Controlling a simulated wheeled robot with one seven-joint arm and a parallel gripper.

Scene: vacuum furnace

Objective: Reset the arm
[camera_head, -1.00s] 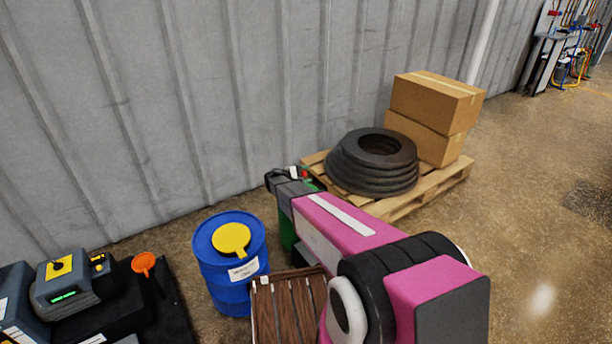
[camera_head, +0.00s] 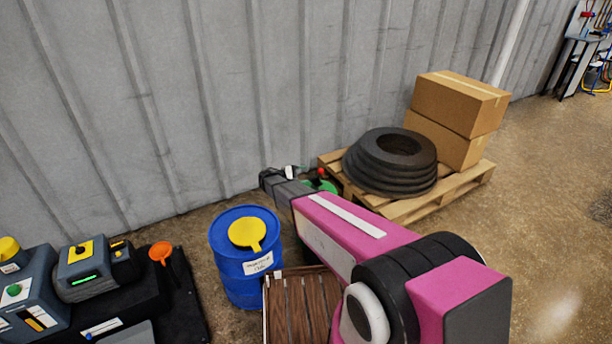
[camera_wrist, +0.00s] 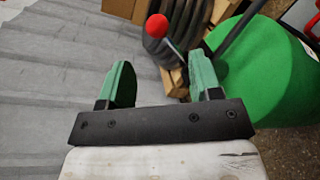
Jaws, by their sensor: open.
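My gripper (camera_wrist: 164,80) shows in the wrist view as two green fingers on a dark bar. The fingers are wide apart and hold nothing. A red ball knob (camera_wrist: 157,26) on a rod appears beyond them, in the gap between the fingers. In the head view my pink arm reaches from the lower right toward the wall, with the dark wrist end near the pallet's left side. The fingers are hard to make out there.
A green round object (camera_wrist: 265,75) lies close right of my fingers. A blue drum (camera_head: 240,275) stands left of my arm. A pallet (camera_head: 420,208) holds tires (camera_head: 392,165) and cardboard boxes (camera_head: 458,105). The grey wall (camera_head: 150,110) is behind. Open floor lies right.

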